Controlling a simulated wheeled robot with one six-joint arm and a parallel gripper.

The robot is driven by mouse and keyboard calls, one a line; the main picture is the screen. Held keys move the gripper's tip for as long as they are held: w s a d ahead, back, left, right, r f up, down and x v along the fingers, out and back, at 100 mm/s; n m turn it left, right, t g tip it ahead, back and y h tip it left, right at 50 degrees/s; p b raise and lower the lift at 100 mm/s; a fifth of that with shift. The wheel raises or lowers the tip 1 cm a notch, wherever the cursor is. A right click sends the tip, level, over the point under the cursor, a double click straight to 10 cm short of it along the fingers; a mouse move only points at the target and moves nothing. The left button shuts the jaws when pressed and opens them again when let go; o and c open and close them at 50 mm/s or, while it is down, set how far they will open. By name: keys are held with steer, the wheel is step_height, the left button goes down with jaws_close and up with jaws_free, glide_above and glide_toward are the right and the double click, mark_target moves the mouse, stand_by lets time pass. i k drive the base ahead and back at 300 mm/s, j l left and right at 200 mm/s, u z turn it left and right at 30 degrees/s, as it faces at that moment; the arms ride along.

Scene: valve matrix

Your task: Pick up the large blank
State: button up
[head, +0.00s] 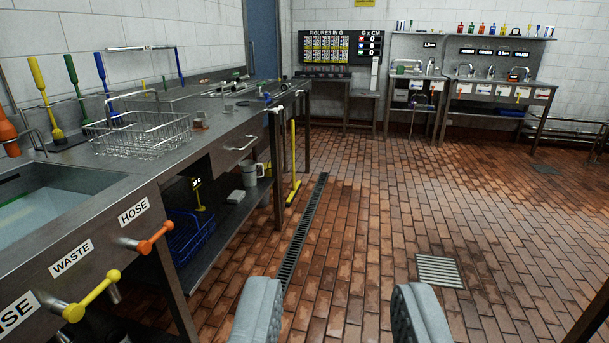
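My gripper (337,300) shows at the bottom of the head view, its two grey padded fingers wide apart. Only the brick floor shows between them, so it is open and empty. I cannot make out for sure which thing is the large blank. Small fittings (235,88) lie on the far part of the steel counter at left, too small to tell apart. A pale grey block (236,196) and a grey mug-like vessel (250,174) stand on the shelf under the counter. My gripper is apart from all of these.
The steel counter (215,135) runs along the left, with a wire basket (140,135), upright brushes and a sink. Orange (155,237) and yellow (92,295) valve handles stick out from its front. Steel benches (497,88) stand at the back. The brick floor (370,210) in the middle is clear.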

mark_target(230, 108)
steer(key=i, duration=1.7)
steer(key=i+u, duration=0.1)
steer(key=i, duration=0.4)
steer(key=i+l+u, duration=0.1)
steer(key=i, duration=0.4)
steer(key=i+l+u, duration=0.1)
steer(key=i, duration=0.4)
steer(key=i+l+u, duration=0.15)
steer(key=i, duration=0.35)
